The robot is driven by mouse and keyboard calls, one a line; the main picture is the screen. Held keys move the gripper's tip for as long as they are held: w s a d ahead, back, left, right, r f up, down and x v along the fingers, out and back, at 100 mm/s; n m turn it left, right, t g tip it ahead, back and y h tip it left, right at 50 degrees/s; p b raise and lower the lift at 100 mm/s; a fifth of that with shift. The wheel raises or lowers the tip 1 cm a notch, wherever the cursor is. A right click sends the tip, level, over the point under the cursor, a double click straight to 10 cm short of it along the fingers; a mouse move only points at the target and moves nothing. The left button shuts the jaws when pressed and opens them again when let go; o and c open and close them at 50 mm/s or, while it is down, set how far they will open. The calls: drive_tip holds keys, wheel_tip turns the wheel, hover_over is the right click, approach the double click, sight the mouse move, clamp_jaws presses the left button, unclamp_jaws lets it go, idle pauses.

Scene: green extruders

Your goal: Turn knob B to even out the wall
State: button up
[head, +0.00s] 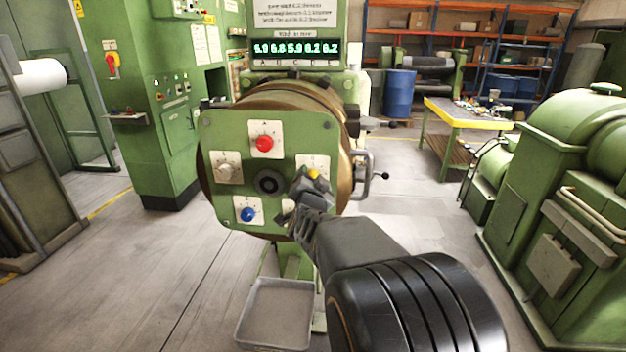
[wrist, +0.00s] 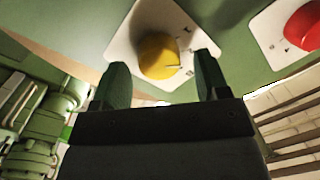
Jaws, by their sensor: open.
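The red knob (head: 264,143) is at the top, the white knob (head: 225,170) at the left, the blue knob (head: 248,214) at the bottom and the yellow knob (head: 314,174) at the right. The knob letters are too small to read, so I cannot tell which is B. My gripper (head: 309,187) is open at the yellow knob. In the wrist view its fingers are on either side of the yellow knob (wrist: 157,57), with gaps visible. The red knob (wrist: 306,27) is at upper right there.
A lit display (head: 296,49) above the machine shows several green readings, about 5.9 to 6.8. A grey tray (head: 243,312) lies on the floor below. A handle (head: 379,176) sticks out at the face's right. Green machinery (head: 563,190) stands at right; floor at left is clear.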

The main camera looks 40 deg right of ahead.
drive_tip(key=shift+w+d, duration=0.15)
drive_tip(key=shift+w, duration=0.05)
drive_tip(key=c, duration=0.9)
